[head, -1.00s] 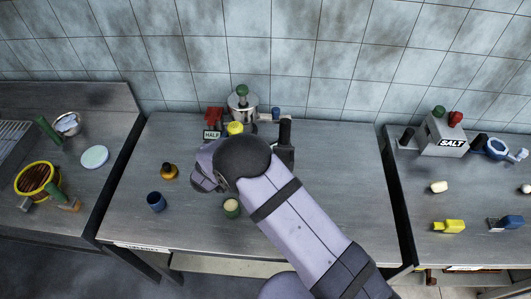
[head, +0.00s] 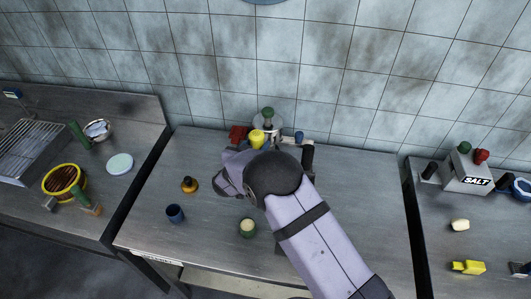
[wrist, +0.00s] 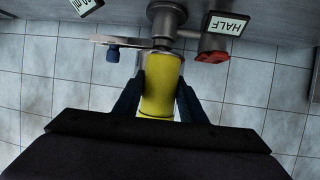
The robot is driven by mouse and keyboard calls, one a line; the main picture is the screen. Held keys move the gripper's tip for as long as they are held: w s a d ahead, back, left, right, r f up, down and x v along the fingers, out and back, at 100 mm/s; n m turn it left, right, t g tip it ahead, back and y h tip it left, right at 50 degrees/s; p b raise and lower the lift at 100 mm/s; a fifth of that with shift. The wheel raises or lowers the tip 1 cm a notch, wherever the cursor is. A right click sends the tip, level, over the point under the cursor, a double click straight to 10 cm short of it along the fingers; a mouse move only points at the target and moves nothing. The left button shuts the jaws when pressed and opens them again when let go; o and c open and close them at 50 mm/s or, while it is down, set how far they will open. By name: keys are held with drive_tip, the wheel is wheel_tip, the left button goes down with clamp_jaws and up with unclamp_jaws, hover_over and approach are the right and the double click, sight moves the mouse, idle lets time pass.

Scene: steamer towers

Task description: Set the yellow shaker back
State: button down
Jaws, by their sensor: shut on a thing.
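The yellow shaker (wrist: 160,85) is between the two fingers of my gripper (wrist: 160,100) in the wrist view, which is shut on it. In the head view the top of the yellow shaker (head: 257,138) shows just above my wrist, in front of the metal dispenser (head: 268,123) at the back of the middle table. My wrist hides the fingers and the shaker's lower part there. In the wrist view the shaker's far end overlaps the dispenser's metal part (wrist: 165,18); I cannot tell whether they touch.
A red part (wrist: 212,57), a HALF sign (wrist: 226,24) and a blue knob (wrist: 113,55) flank the dispenser. A yellow bottle (head: 467,267) lies on the right table.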

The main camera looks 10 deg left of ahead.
drive_tip(key=w+a+r+n+y+p, duration=0.1)
drive_tip(key=w+r+n+y+p, duration=0.2)
drive_tip(key=w+r, duration=0.75)
drive_tip(key=w+d+r, duration=0.2)
drive_tip(key=w+d, duration=0.2)
drive_tip(key=d, duration=0.5)
drive_tip(key=w+d+f+b, duration=0.1)
drive_tip(key=d+f+b, duration=0.3)
drive_tip(key=d, duration=0.6)
drive_tip(key=w+d+f+b, duration=0.15)
drive_tip(key=d+f, duration=0.35)
drive_tip(key=d, duration=0.5)
wheel_tip(320, 180, down, 9)
drive_tip(key=s+y+b, duration=0.1)
drive_tip(key=b, duration=0.6)
drive_tip(key=shift+f+b, duration=0.1)
drive_tip(key=shift+b, duration=0.25)
drive_tip(key=shift+f+b, duration=2.6)
drive_tip(key=shift+f, duration=0.3)
